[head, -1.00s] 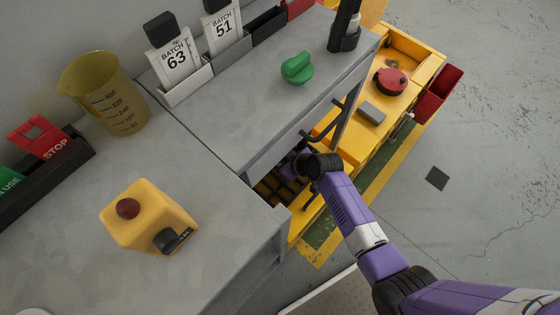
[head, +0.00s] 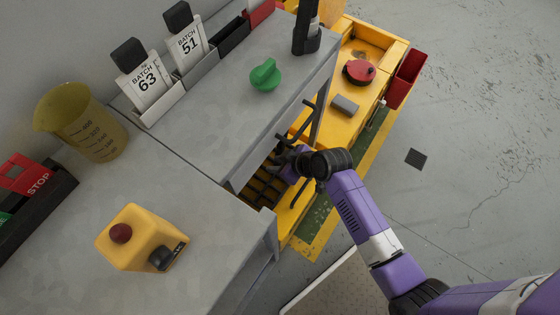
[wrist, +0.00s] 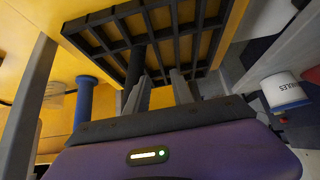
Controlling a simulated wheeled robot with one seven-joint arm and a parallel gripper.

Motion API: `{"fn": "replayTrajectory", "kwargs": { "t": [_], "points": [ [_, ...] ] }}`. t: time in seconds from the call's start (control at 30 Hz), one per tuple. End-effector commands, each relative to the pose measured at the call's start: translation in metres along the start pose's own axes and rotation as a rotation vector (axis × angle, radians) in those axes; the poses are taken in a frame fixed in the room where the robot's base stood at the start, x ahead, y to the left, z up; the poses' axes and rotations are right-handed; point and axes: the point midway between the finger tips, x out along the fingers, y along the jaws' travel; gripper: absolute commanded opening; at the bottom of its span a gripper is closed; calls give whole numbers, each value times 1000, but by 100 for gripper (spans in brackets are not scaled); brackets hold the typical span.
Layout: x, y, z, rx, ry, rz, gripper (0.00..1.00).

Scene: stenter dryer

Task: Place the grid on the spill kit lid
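The grid (wrist: 165,25) is a dark lattice at the top of the wrist view, against a yellow surface. In the head view it shows as dark bars (head: 262,188) low beside the grey bench, partly hidden by the bench edge and my arm. My gripper (wrist: 162,76) has its two grey fingers apart, pointing at the grid's near edge, with a gap between them. I cannot tell whether they touch it. In the head view my gripper (head: 284,164) is mostly hidden. The yellow surface (head: 335,127), possibly the spill kit lid, lies beyond the bench.
A red round knob (head: 359,71) and a grey block (head: 345,104) sit on the yellow surface. A red bin (head: 405,78) hangs at its side. Dark handles (head: 300,121) stick out of the grey bench (head: 210,125) close to my gripper. Open floor lies right.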

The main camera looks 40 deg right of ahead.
Motion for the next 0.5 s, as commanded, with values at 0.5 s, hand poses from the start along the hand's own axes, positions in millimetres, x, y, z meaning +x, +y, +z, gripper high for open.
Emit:
{"fn": "replayTrajectory", "kwargs": {
  "t": [0.5],
  "points": [
    [-22,-2,3,3,1,5,29]
  ]
}}
